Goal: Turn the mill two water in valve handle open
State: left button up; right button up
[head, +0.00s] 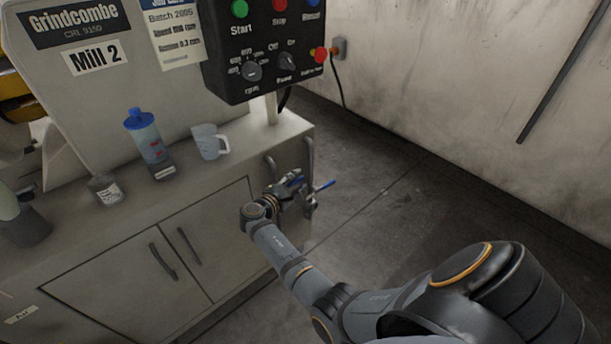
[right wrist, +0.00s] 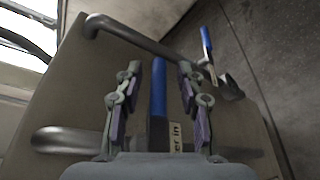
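A blue lever handle (right wrist: 158,88) stands between the two fingers of my right gripper (right wrist: 159,76) in the right wrist view. The fingers are apart, one on each side of it, with visible gaps. A small label (right wrist: 175,138) beside its base is partly hidden and reads "er in". A second blue handle (right wrist: 206,42) is farther off at the upper right, outside the fingers. In the head view my right gripper (head: 284,191) is at the cabinet's right end, with a blue handle (head: 294,179) at its fingers and another (head: 325,186) to the right. My left gripper is not in view.
Grey pipes (head: 308,152) run along the cabinet end near the handles. A clear jug (head: 209,142), a blue-capped bottle (head: 148,138) and a small jar (head: 106,189) stand on the cabinet top. The control box (head: 265,50) hangs above. The floor (head: 400,190) to the right is clear.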

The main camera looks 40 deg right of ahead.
jog(key=shift+w+d, duration=0.1)
jog(key=shift+d, duration=0.15)
jog(key=shift+a, duration=0.1)
jog(key=shift+c, duration=0.4)
grip_shut()
